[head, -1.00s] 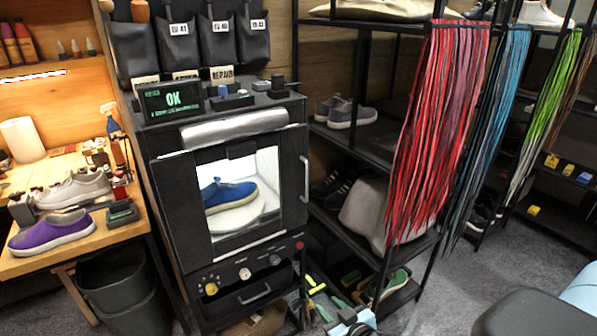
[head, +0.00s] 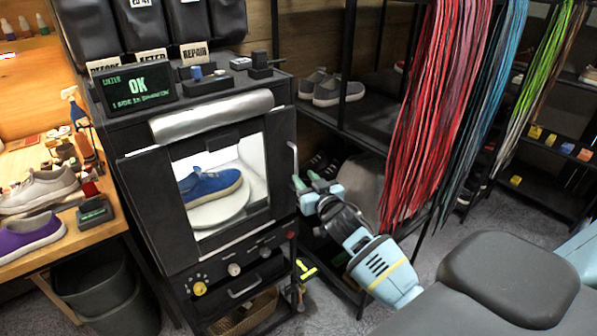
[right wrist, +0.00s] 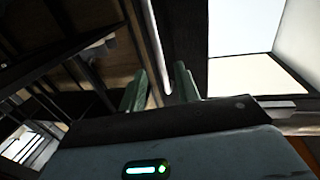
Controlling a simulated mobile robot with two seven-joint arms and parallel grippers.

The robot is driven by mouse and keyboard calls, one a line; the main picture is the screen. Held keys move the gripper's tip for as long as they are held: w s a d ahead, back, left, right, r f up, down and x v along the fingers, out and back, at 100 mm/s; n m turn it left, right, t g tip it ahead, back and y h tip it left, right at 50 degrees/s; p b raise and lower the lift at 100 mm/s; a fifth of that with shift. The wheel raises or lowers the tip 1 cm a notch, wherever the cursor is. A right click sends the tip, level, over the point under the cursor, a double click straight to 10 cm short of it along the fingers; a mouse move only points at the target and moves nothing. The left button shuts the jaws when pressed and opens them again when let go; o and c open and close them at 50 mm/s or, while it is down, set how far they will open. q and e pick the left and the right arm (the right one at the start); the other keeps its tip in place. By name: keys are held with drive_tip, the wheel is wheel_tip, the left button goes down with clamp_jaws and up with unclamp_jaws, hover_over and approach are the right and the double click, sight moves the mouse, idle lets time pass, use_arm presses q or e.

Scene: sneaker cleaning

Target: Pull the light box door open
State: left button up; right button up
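The light box (head: 130,205) is a black cabinet with a lit window in its front door (head: 240,232). The door looks shut. A blue sneaker (head: 205,186) rests on a white round stand inside. The pale vertical door handle (head: 292,160) is at the door's right edge. My right gripper (head: 306,181) is beside the handle's lower part, fingers pointing toward the box. In the right wrist view, the handle (right wrist: 154,45) runs down between the two green fingers (right wrist: 160,88), which are apart. I cannot tell whether they touch it. My left gripper is not in view.
A black shelf rack (head: 378,105) with shoes stands close to the right of the box. Red laces (head: 435,110) hang from it. A wooden bench with shoes (head: 75,235) is at the left, a dark bin (head: 100,285) below it. A dark padded seat (head: 510,278) is at front right.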

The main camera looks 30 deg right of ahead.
sight(297, 169)
drive_tip(key=shift+w+d, duration=0.15)
drive_tip(key=shift+w, duration=1)
drive_tip(key=shift+w+d, duration=0.1)
drive_tip(key=shift+w, duration=1)
drive_tip(key=shift+c, duration=0.2)
clamp_jaws()
